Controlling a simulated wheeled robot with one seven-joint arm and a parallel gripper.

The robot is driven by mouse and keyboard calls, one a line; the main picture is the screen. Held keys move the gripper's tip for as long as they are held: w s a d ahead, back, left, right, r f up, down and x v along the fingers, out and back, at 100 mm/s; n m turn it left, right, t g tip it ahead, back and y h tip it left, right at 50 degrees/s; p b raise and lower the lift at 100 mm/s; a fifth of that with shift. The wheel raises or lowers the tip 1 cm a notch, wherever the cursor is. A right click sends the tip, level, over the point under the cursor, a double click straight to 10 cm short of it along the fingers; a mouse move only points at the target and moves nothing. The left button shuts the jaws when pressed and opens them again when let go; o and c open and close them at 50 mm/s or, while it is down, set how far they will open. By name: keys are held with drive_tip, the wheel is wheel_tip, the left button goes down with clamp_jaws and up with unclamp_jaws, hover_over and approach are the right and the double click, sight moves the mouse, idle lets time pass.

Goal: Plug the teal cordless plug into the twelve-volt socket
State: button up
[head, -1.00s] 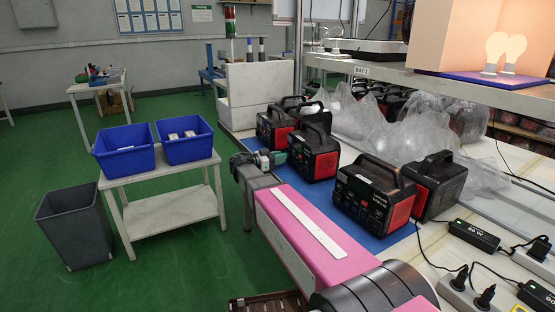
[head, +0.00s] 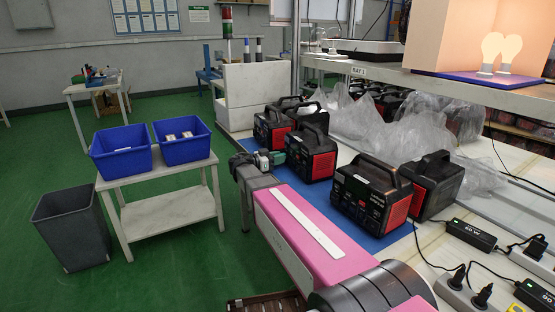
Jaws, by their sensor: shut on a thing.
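My gripper (head: 263,161) is at the end of my pink and grey arm, at the near-left edge of the blue mat (head: 366,241). It is shut on the teal plug (head: 277,157), of which only a small part shows. The plug is close to the front of a black and red power station (head: 312,154). I cannot tell whether the plug touches the station or sits in a socket. The twelve-volt socket cannot be made out at this size.
More power stations stand on the mat, one pair (head: 374,194) at the right and others behind. Clear plastic bags (head: 425,138) lie behind them. Black adapters (head: 470,234) are at the right. Blue bins (head: 122,153) stand on a small table at the left.

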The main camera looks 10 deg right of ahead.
drive_tip(key=o, duration=1)
drive_tip(key=v, duration=1)
drive_tip(key=shift+s+a, duration=0.1)
drive_tip(key=shift+a, duration=0.25)
